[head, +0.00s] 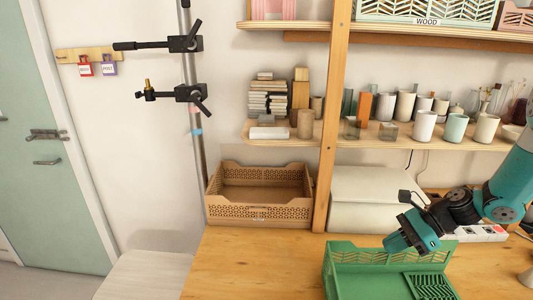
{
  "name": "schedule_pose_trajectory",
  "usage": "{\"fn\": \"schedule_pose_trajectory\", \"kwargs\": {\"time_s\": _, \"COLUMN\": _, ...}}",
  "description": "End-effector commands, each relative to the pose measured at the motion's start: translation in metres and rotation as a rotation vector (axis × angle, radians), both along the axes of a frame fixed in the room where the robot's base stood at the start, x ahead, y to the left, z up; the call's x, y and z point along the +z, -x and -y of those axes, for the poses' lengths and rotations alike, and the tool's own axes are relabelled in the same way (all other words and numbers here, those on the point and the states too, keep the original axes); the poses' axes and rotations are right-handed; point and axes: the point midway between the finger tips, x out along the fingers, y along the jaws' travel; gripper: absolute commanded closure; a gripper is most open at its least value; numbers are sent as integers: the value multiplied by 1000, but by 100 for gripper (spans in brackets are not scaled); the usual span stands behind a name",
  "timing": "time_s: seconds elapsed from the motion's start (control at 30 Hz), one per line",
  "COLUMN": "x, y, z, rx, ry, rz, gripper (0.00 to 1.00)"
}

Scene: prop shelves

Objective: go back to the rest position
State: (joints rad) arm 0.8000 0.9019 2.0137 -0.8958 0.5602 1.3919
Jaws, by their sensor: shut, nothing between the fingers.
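My gripper (398,246) is at the end of the teal and black arm at the right of the head view. It points down and to the left, over the back part of a green crate (340,277). The fingers are shut with nothing visible between them. I cannot tell exactly how high it is above the crate.
The wooden table (252,265) is clear left of the green crate. A tan crate (258,214) stands at its back left. A white box (352,212) stands behind the gripper. A wooden post (328,130) and a shelf (375,138) with several cups rise behind. A metal stand (198,150) is at left.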

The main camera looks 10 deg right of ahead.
Motion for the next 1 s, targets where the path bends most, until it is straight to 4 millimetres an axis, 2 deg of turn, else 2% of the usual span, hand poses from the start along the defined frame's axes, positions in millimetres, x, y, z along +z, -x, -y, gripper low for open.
{"fn": "schedule_pose_trajectory", "kwargs": {"time_s": 0.07, "x": 9, "y": -2, "z": -9, "rx": 49, "ry": 23, "rz": 28, "gripper": 100}}
{"fn": "schedule_pose_trajectory", "kwargs": {"time_s": 0.17, "x": 33, "y": -6, "z": -36, "rx": 203, "ry": 93, "rz": 115, "gripper": 100}}
{"fn": "schedule_pose_trajectory", "kwargs": {"time_s": 0.27, "x": 68, "y": -3, "z": -81, "rx": 457, "ry": 193, "rz": 263, "gripper": 100}}
{"fn": "schedule_pose_trajectory", "kwargs": {"time_s": 0.33, "x": 95, "y": 6, "z": -116, "rx": 663, "ry": 261, "rz": 384, "gripper": 100}}
{"fn": "schedule_pose_trajectory", "kwargs": {"time_s": 0.47, "x": 136, "y": 41, "z": -175, "rx": 1044, "ry": 360, "rz": 620, "gripper": 100}}
{"fn": "schedule_pose_trajectory", "kwargs": {"time_s": 0.6, "x": 170, "y": 93, "z": -224, "rx": 1439, "ry": 431, "rz": 882, "gripper": 100}}
{"fn": "schedule_pose_trajectory", "kwargs": {"time_s": 0.7, "x": 185, "y": 130, "z": -243, "rx": 1676, "ry": 457, "rz": 1049, "gripper": 100}}
{"fn": "schedule_pose_trajectory", "kwargs": {"time_s": 0.8, "x": 193, "y": 159, "z": -253, "rx": 1848, "ry": 470, "rz": 1176, "gripper": 100}}
{"fn": "schedule_pose_trajectory", "kwargs": {"time_s": 0.9, "x": 197, "y": 176, "z": -256, "rx": 1951, "ry": 475, "rz": 1256, "gripper": 100}}
{"fn": "schedule_pose_trajectory", "kwargs": {"time_s": 1.0, "x": 198, "y": 183, "z": -256, "rx": 1996, "ry": 475, "rz": 1289, "gripper": 100}}
